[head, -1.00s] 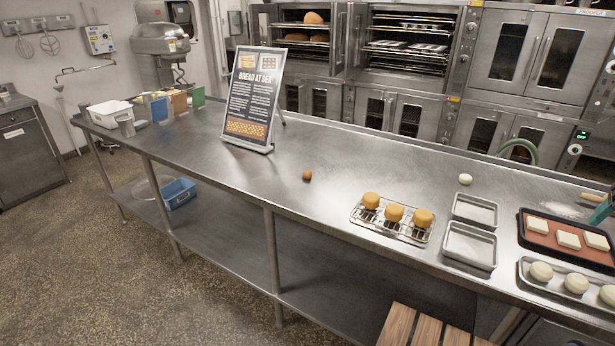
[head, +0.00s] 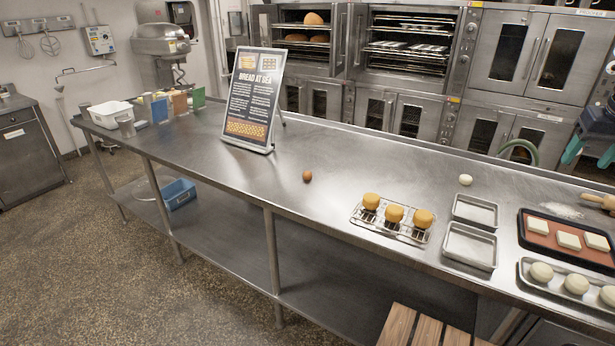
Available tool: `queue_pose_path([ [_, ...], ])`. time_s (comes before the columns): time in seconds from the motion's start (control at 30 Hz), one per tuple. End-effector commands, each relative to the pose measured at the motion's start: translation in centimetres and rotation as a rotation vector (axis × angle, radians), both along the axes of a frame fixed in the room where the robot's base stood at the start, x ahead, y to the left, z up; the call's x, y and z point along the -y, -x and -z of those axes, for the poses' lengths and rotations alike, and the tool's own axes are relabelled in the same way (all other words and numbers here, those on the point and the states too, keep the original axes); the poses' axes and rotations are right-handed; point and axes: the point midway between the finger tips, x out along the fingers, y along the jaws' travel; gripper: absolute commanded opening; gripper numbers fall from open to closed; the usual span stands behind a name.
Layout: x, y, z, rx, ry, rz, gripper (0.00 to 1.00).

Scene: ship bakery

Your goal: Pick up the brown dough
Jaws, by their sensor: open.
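The brown dough (head: 307,176) is a small round brown ball. It sits alone on the steel table (head: 335,155), in front of and to the right of the sign board. My gripper (head: 589,156) is at the right edge of the head view, dark with green fingertips. Its fingers are apart and nothing shows between them. It is raised above the right end of the table, far to the right of the brown dough. Part of my arm is cut off by the frame edge.
A "Bread at Sea" sign (head: 252,98) stands behind the dough. To its right are a wire rack (head: 388,233) with golden rolls, two empty trays (head: 469,247), a pale dough ball (head: 465,180), a rolling pin (head: 598,201) and filled trays. Table around the brown dough is clear.

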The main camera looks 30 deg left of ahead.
Motion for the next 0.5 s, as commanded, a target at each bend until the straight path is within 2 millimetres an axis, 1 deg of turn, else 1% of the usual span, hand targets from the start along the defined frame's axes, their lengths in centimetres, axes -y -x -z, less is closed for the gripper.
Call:
queue_pose_path([
  [0.03,-1.2,-1.5,-0.5,-0.009,0.004,-0.031,0.58],
  [0.1,-2.7,-3.2,-1.1,-0.019,0.011,-0.068,0.58],
  [0.27,-6.7,-7.1,-2.2,-0.041,0.026,-0.154,0.58],
  [0.4,-10.6,-10.2,-2.8,-0.059,0.039,-0.230,0.58],
  [0.47,-12.4,-11.5,-2.9,-0.067,0.045,-0.262,0.58],
  [0.5,-13.6,-12.4,-2.9,-0.072,0.048,-0.285,0.58],
])
